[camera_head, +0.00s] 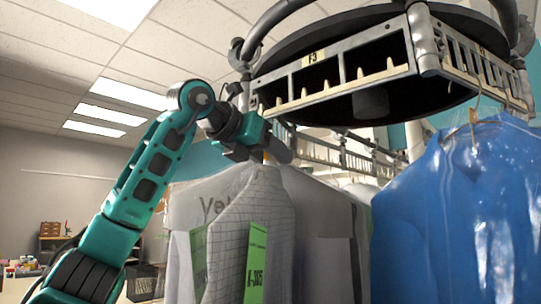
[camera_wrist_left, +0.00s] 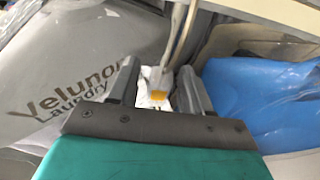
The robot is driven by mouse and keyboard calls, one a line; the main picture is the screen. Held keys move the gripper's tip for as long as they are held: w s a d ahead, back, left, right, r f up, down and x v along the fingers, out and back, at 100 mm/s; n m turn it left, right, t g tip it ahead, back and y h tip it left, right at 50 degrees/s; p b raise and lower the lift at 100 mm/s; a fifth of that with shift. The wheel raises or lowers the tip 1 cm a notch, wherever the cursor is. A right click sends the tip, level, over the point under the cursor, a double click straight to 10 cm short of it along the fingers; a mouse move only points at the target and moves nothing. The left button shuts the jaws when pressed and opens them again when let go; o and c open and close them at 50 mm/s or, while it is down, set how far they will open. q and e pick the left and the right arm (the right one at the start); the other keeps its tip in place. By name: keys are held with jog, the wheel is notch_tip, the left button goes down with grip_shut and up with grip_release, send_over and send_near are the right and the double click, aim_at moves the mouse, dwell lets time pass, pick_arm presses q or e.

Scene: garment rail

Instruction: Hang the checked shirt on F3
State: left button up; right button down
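The checked shirt (camera_head: 262,215), pale grey with a grid pattern and a green tag (camera_head: 255,262), hangs below the rail at the centre of the head view. The F3 label (camera_head: 314,57) is on the rail's front panel, above a row of pale pegs. My left gripper (camera_head: 282,152) is just above the shirt's collar, under the rail's left end. In the left wrist view its fingers (camera_wrist_left: 157,76) stand apart, with a hanger hook (camera_wrist_left: 178,50) and a white and orange piece between them. Whether the hook rests on a peg is hidden. My right gripper is out of view.
A blue garment in clear wrap (camera_head: 455,215) hangs at the right and also shows in the left wrist view (camera_wrist_left: 245,105). A grey "Velunor Laundry" cover (camera_wrist_left: 60,85) is left of the fingers. More pale garments (camera_head: 325,225) hang close behind the shirt.

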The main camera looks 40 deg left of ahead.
pick_arm(q)
jog(key=shift+o, duration=0.6)
jog(key=v, duration=1.3)
jog(key=shift+o, duration=0.6)
jog(key=shift+w, duration=0.1)
jog(key=s+a+p, duration=0.1)
jog(key=s+p, duration=0.1)
jog(key=s, duration=1.1)
